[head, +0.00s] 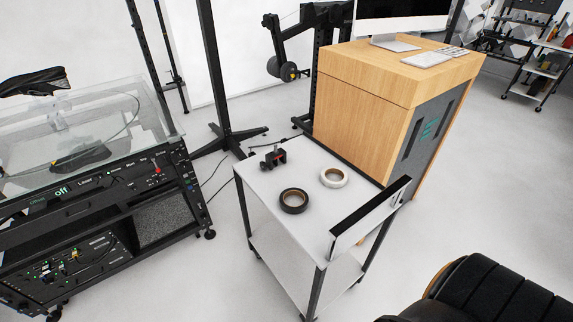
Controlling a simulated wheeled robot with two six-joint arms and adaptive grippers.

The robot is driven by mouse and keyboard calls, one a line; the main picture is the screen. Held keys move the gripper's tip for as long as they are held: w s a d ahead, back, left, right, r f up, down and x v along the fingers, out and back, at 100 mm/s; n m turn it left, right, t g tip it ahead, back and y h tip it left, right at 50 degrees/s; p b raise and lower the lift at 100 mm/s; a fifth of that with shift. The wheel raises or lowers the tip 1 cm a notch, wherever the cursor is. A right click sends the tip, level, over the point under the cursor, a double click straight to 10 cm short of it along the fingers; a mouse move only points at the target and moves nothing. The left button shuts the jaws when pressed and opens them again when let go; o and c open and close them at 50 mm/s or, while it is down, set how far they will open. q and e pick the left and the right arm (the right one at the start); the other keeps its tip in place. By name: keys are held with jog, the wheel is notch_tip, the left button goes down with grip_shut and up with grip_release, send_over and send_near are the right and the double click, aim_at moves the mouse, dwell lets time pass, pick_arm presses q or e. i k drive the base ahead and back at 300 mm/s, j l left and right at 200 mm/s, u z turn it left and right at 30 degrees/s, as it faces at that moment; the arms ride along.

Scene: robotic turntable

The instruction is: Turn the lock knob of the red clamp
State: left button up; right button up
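A small dark clamp-like object with a red part (273,158) sits on the white top of a small cart (307,163), near its far left corner. It is small in this view, and I cannot make out its lock knob. Neither of my grippers shows in the head view.
A dark tape roll (293,201) and a white tape roll (333,178) lie on the cart. A wooden cabinet (372,105) stands behind it to the right. A black machine with a glass top (105,195) stands at left. A black padded seat (500,290) is at lower right.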

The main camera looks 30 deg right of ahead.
aim_at(263, 166)
jog(key=i+j+z, duration=0.15)
jog(key=z, duration=0.3)
jog(key=i+j+z, duration=0.1)
jog(key=z, duration=0.35)
jog(key=i+j+z, duration=0.1)
jog(key=j+z, duration=0.2)
jog(key=z, duration=0.2)
jog(key=j+z, duration=0.25)
jog(key=z, duration=0.2)
jog(key=j+z, duration=0.25)
jog(key=z, duration=0.2)
